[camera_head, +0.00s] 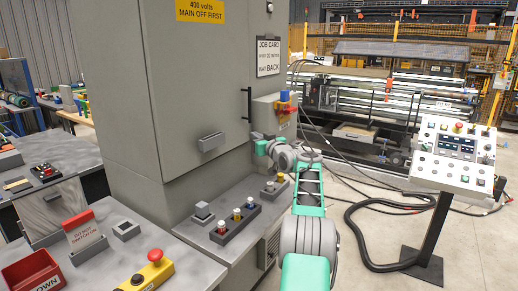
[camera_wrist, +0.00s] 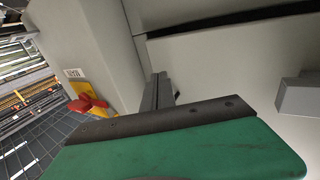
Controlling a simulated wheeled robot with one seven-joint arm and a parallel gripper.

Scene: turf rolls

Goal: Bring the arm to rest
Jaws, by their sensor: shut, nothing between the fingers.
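My gripper (camera_head: 256,136) is at the end of my raised green and grey arm, in front of the grey cabinet (camera_head: 120,110). In the wrist view its dark fingers (camera_wrist: 158,90) are together with nothing between them, pointing toward the cabinet face. A red and yellow rotary switch (camera_head: 286,108) on a grey box is just right of the gripper; it also shows left of the fingers in the wrist view (camera_wrist: 88,103). I cannot tell whether the fingertips touch the cabinet.
A ledge below the gripper bears a block with several coloured posts (camera_head: 236,220). A bench (camera_head: 190,265) at lower left holds a red emergency button (camera_head: 155,256) and a red tray (camera_head: 30,275). A control console (camera_head: 455,155) stands at right, with cables on the floor.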

